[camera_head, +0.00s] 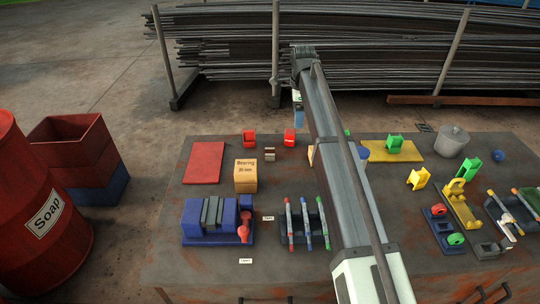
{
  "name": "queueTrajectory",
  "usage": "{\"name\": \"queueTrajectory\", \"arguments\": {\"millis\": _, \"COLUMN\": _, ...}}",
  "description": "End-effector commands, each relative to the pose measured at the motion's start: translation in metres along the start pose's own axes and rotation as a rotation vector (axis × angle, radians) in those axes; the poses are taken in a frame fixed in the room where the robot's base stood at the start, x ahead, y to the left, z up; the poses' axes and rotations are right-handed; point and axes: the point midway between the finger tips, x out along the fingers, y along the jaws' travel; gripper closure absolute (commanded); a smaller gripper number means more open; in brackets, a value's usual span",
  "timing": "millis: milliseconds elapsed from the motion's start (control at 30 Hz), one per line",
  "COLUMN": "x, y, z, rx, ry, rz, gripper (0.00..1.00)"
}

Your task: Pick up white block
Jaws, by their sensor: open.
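My arm crosses the middle of the camera_head view and bends down at its far end. My gripper (298,121) hangs there, small and partly hidden by the arm, over the far part of the table; it is open. I cannot clearly pick out a white block. A small pale and dark stack of pieces (270,154) stands below and left of my gripper, right of the cardboard box, apart from the gripper. A tan thing (311,155) shows partly behind the arm.
The table (200,270) holds a red plate (204,162), a cardboard box (245,175), red blocks (289,137), a blue fixture (210,220), a rack of pens (305,225), a yellow plate (380,151) and a metal pot (452,141). A red barrel (40,240) stands left.

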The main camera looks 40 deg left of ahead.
Motion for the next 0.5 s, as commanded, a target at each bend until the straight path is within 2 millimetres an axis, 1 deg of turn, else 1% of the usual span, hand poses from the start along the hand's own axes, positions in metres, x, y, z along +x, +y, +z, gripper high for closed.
{"name": "queueTrajectory", "arguments": {"millis": 33, "x": 0.000, "y": 0.005, "z": 0.024, "rx": -0.015, "ry": 0.000, "rz": 0.009, "gripper": 0.23}}
{"name": "queueTrajectory", "arguments": {"millis": 100, "x": 0.000, "y": 0.012, "z": 0.049, "rx": -0.025, "ry": 0.002, "rz": 0.022, "gripper": 0.23}}
{"name": "queueTrajectory", "arguments": {"millis": 200, "x": 0.000, "y": 0.020, "z": 0.075, "rx": -0.037, "ry": 0.004, "rz": 0.035, "gripper": 0.23}}
{"name": "queueTrajectory", "arguments": {"millis": 300, "x": 0.000, "y": 0.025, "z": 0.090, "rx": -0.043, "ry": 0.005, "rz": 0.043, "gripper": 0.23}}
{"name": "queueTrajectory", "arguments": {"millis": 400, "x": 0.003, "y": 0.028, "z": 0.096, "rx": -0.045, "ry": 0.006, "rz": 0.047, "gripper": 0.23}}
{"name": "queueTrajectory", "arguments": {"millis": 500, "x": 0.009, "y": 0.029, "z": 0.096, "rx": -0.045, "ry": 0.006, "rz": 0.048, "gripper": 0.23}}
